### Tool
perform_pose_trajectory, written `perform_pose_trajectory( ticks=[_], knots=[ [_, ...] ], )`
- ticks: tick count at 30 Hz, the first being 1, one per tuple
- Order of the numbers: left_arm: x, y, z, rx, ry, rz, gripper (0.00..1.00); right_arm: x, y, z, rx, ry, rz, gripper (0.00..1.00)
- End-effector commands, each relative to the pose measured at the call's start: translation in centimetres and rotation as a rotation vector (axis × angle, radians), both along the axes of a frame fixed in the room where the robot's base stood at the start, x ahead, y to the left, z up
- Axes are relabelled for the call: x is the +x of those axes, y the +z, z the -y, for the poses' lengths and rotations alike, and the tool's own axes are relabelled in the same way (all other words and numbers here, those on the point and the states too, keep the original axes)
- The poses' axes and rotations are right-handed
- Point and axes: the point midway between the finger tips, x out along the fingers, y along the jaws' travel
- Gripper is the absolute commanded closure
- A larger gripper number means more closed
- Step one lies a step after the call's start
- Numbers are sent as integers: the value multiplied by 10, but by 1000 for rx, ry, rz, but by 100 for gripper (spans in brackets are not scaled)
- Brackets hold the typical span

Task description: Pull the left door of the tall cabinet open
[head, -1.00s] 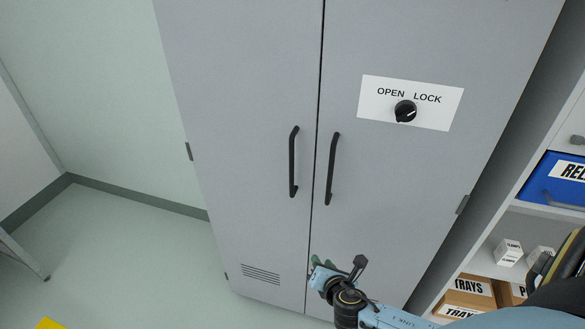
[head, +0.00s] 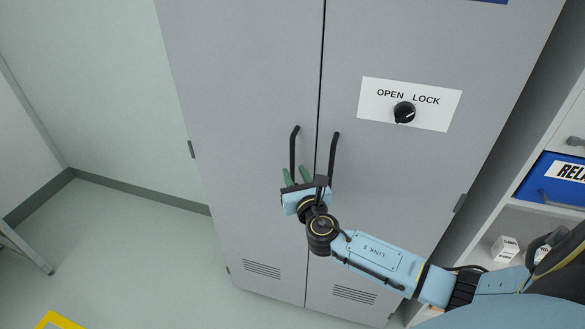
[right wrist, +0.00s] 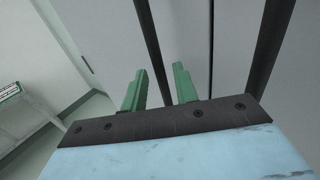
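The tall grey cabinet has a left door (head: 245,130) and a right door (head: 400,185), both flush and closed, with a dark seam between them. The left door's black bar handle (head: 294,150) is upright beside the seam. My right gripper (head: 295,174) is at this handle's lower part, its green fingers open. In the right wrist view the left handle (right wrist: 151,40) runs between the two fingers (right wrist: 159,78); I cannot tell whether they touch it. My gripper hides the handle's lower end. My left gripper is not in view.
The right door's handle (head: 334,155) stands close to the right of my gripper. An OPEN/LOCK plate (head: 440,112) with a black knob (head: 404,112) is on the right door. Shelving with a blue bin (head: 545,182) is at the right. The floor (head: 130,245) left of the cabinet is clear.

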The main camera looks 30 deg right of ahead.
Motion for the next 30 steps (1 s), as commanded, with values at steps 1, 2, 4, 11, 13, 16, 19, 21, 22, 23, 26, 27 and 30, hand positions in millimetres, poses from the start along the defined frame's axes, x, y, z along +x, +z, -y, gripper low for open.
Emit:
perform_pose_trajectory(
  ticks=[1,2,4,11,13,16,19,21,22,23,26,27,30],
  knots=[
    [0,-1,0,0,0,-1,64,8,1,2,0,-2,1,71],
    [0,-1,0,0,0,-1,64,12,0,3,0,-2,1,71],
    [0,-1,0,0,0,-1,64,19,0,5,1,0,1,71],
    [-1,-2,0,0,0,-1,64,28,0,8,2,-1,0,71],
    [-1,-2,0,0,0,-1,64,29,0,8,2,0,0,71],
    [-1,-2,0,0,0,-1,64,28,0,8,2,0,0,71],
    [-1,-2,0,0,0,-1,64,28,0,8,2,0,0,79],
    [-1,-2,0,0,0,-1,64,28,0,8,1,0,-1,88],
    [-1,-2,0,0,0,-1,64,28,0,8,1,0,-1,92],
    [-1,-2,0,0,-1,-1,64,28,0,8,1,0,-1,96],
    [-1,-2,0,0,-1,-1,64,28,0,8,1,0,-1,100],
    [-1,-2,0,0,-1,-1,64,28,0,8,1,0,-1,100],
    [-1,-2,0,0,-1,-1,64,28,0,8,1,0,-1,100]
  ],
)
